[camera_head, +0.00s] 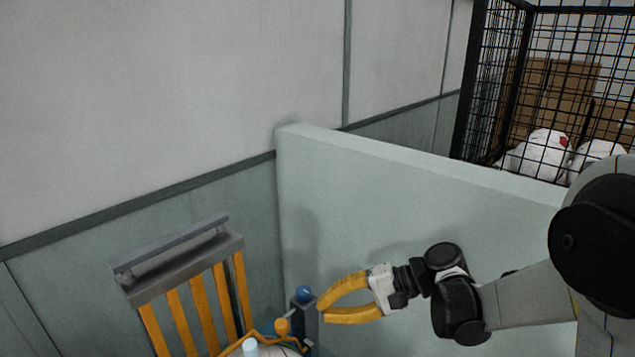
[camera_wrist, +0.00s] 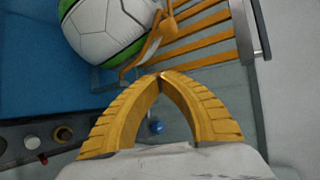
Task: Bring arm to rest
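My gripper (camera_head: 320,311) has two orange curved fingers and hangs in the air in front of the pale partition in the head view. In the wrist view the fingertips of my gripper (camera_wrist: 161,76) meet, and nothing is held between them. A white and green ball (camera_wrist: 105,28) lies beyond the fingers in the wrist view, by the orange bars. In the head view only a sliver of the ball shows at the bottom edge. A small blue knob (camera_head: 304,293) stands just left of my fingertips; the wrist view shows a blue knob (camera_wrist: 156,127) through the gap behind the fingertips.
An orange slatted rack (camera_head: 205,308) with a grey top bar stands at lower left. A pale partition (camera_head: 400,200) runs behind my arm. A black wire cage (camera_head: 490,85) with white bags is at upper right. A dark panel with round buttons (camera_wrist: 33,142) is at left in the wrist view.

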